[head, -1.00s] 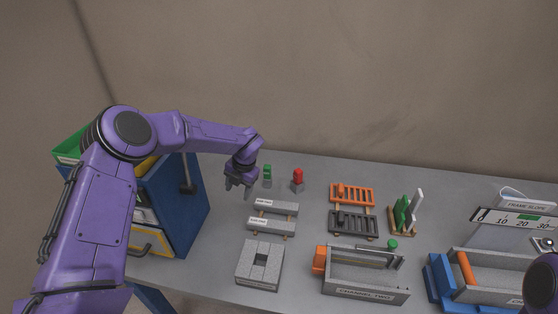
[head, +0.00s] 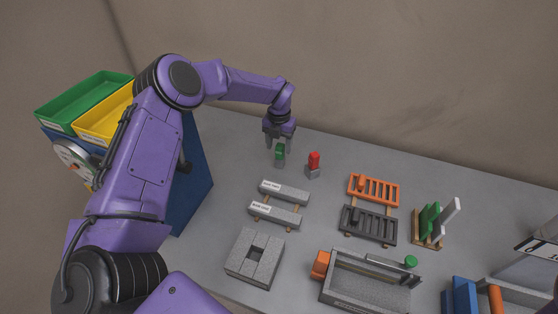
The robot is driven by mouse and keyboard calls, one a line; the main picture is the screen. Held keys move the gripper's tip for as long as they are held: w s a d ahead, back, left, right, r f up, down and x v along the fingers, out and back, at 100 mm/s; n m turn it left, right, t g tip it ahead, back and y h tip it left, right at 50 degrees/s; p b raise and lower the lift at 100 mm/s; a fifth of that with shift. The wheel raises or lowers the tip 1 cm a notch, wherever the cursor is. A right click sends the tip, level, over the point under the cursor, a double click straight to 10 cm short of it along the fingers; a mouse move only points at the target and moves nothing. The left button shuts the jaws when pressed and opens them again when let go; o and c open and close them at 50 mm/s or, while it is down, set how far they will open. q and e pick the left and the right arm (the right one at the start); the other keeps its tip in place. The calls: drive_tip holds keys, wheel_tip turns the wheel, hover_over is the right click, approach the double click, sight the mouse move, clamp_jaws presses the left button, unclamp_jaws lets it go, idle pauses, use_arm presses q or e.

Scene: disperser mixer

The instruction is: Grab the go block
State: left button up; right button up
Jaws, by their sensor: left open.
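The go block, which I take to be the small green block (head: 280,150) on a grey base, stands at the back left of the table. Its lettering, if any, is too small to read. My left gripper (head: 279,146) is open and points down right at the green block. Its fingers overlap the block's upper part in the head view. I cannot tell whether they are around it or just behind or above it. A similar red block (head: 314,160) on a grey base stands just to the right. My right gripper is not in view.
Two labelled grey bars (head: 284,193) lie in front of the blocks. A square grey block with a hole (head: 256,272), an orange rack (head: 374,190), a dark rack (head: 369,226) and a grey channel (head: 366,297) are nearer or further right. Green (head: 84,101) and yellow bins stand left.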

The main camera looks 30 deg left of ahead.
sight(280, 156)
use_arm(q)
drive_tip(key=f, duration=0.1)
drive_tip(key=w+f, duration=0.1)
drive_tip(key=f, duration=0.2)
drive_tip(key=shift+w+b, duration=0.25)
drive_tip(key=shift+b, duration=0.1)
drive_tip(key=shift+s+a+r, duration=0.1)
drive_tip(key=shift+s+r, duration=0.25)
drive_tip(key=shift+s, duration=0.05)
drive_tip(key=shift+c, duration=0.6)
drive_tip(key=shift+s+r, duration=0.1)
drive_tip(key=c, duration=0.5)
clamp_jaws()
